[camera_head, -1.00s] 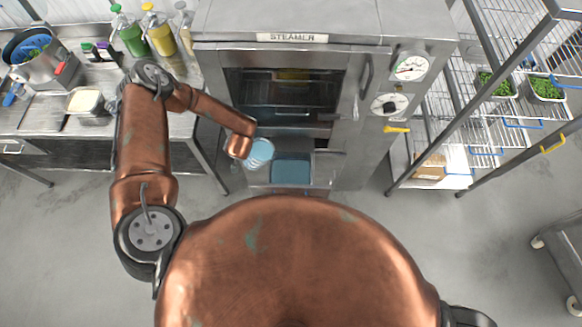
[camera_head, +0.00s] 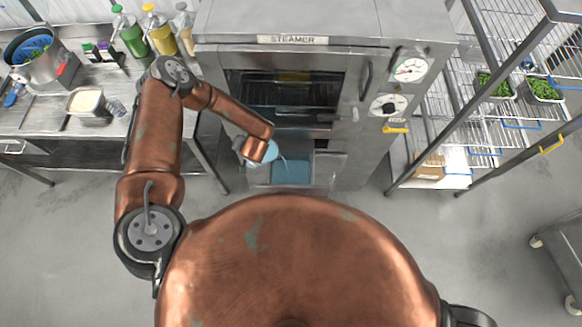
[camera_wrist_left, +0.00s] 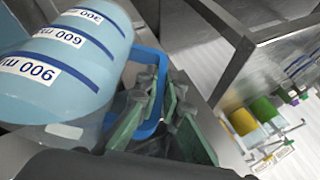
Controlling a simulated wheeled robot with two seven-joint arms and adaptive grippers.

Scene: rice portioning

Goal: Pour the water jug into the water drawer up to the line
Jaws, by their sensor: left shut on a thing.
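The water jug (camera_head: 269,151) is tilted to the right over the left side of the water drawer (camera_head: 310,178), and a thin stream shows at its mouth. The pulled-out drawer under the steamer holds blue water; its line cannot be made out. In the left wrist view the jug (camera_wrist_left: 60,65) is pale blue and see-through, with dark bands and labels including 600 ml and 900 ml, and has a blue handle (camera_wrist_left: 150,62). My left gripper (camera_wrist_left: 162,100), with green finger pads, is shut on this handle. In the head view my wrist mostly hides it. My right gripper is out of view.
The steamer (camera_head: 292,40) stands behind the drawer. The left counter (camera_head: 40,120) holds a pot (camera_head: 35,72), a rice container (camera_head: 88,102) and bottles with coloured contents (camera_head: 160,38). A wire rack (camera_head: 490,120) with trays of greens stands at right.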

